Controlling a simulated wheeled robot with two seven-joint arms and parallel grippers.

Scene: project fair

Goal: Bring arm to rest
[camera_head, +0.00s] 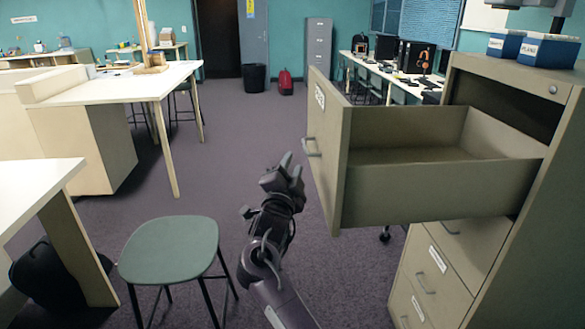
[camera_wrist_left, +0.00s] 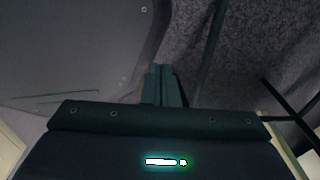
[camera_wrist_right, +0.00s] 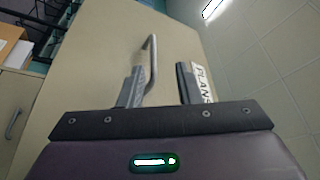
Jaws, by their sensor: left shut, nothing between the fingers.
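My right gripper (camera_head: 287,168) is in front of the filing cabinet's top drawer (camera_head: 430,195), which stands pulled far out. In the head view it is left of the drawer front and apart from its handle (camera_head: 311,149). In the right wrist view the right gripper (camera_wrist_right: 160,68) has its fingers spread, with nothing held. The metal handle (camera_wrist_right: 153,60) shows close to its left finger there. My left gripper (camera_wrist_left: 163,84) is shut and empty in the left wrist view, above dark carpet. The head view does not show it.
The open drawer looks empty inside. Two blue-and-white boxes (camera_head: 532,48) sit on the cabinet top. A green stool (camera_head: 170,248) stands at lower left near white tables (camera_head: 140,84). The carpet (camera_head: 235,135) between tables and cabinet is mostly clear.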

